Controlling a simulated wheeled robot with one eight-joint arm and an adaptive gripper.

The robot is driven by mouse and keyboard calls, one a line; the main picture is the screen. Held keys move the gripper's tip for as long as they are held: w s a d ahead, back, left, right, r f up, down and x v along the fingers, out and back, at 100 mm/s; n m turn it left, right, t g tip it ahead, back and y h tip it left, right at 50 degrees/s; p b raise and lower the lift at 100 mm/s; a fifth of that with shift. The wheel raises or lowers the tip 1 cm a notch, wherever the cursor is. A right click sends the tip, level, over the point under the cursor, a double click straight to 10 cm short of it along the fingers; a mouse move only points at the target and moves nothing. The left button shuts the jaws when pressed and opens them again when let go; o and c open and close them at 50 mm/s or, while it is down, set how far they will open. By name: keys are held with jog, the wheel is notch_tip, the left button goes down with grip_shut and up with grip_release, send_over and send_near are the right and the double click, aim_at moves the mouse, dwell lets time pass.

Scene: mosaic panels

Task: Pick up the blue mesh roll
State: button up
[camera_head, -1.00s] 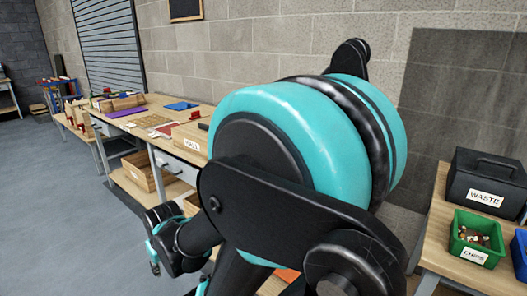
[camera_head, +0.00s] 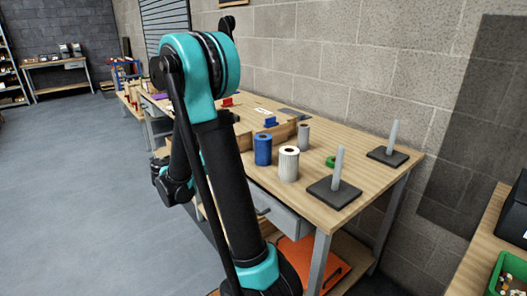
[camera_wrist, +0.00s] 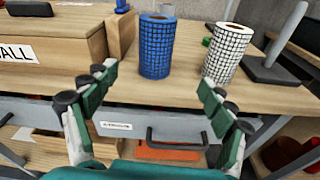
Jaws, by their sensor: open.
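The blue mesh roll (camera_head: 263,149) stands upright near the front edge of the wooden table, beside a white mesh roll (camera_head: 288,163). In the wrist view the blue mesh roll (camera_wrist: 157,46) stands ahead of my gripper, between the lines of its two fingers. The white mesh roll (camera_wrist: 224,52) stands to its right. My gripper (camera_wrist: 158,84) is open and empty, in front of the table edge and apart from the blue roll. In the head view my gripper is largely hidden behind my arm.
A grey roll (camera_head: 303,136), a green ring (camera_head: 331,161) and two posts on dark bases, one near (camera_head: 335,188) and one far (camera_head: 389,153), stand on the table (camera_head: 375,182). A wooden box (camera_wrist: 60,42) is left of the blue roll. A drawer with a dark handle (camera_wrist: 178,140) is below.

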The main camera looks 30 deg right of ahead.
aim_at(256, 142)
jog(key=shift+n+h, duration=0.6)
jog(key=shift+h, duration=0.2)
jog(key=w+d, duration=0.1)
jog(key=d, duration=0.2)
jog(key=w+d+r, duration=0.1)
jog(key=d, duration=0.3)
jog(key=w+d+r, duration=0.1)
jog(key=d, duration=0.2)
jog(key=shift+d, duration=0.4)
jog(key=shift+w+d+f, duration=0.1)
jog(key=shift+w+d, duration=0.05)
jog(key=shift+d, duration=2.55)
jog(key=c, duration=1.5)
